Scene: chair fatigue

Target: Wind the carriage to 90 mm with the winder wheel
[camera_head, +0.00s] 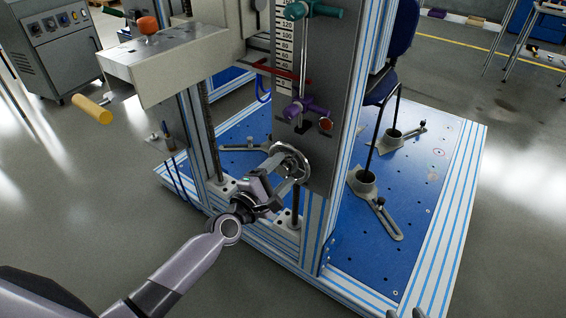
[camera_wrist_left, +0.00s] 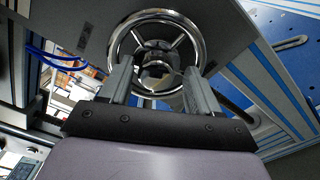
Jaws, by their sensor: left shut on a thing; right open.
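The winder wheel (camera_head: 304,158) is a chrome ring with spokes, low on the front of the grey column. It fills the top middle of the left wrist view (camera_wrist_left: 201,34). My left gripper (camera_head: 280,173) is at the wheel, shut on it near the hub; in the left wrist view its fingers (camera_wrist_left: 157,80) lie either side of the hub area. The numbered scale (camera_head: 284,45) stands above. A red pointer bar (camera_head: 283,73) crosses it near the low marks; the exact reading is too small to tell. I cannot tell which part is the carriage. My right gripper (camera_head: 405,313) barely shows at the bottom edge, open.
A purple clamp (camera_head: 308,106) and a teal clamp (camera_head: 315,11) sit on the column. The blue base plate (camera_head: 440,140) carries chair-leg cups. Grey floor (camera_head: 500,260) is clear at right.

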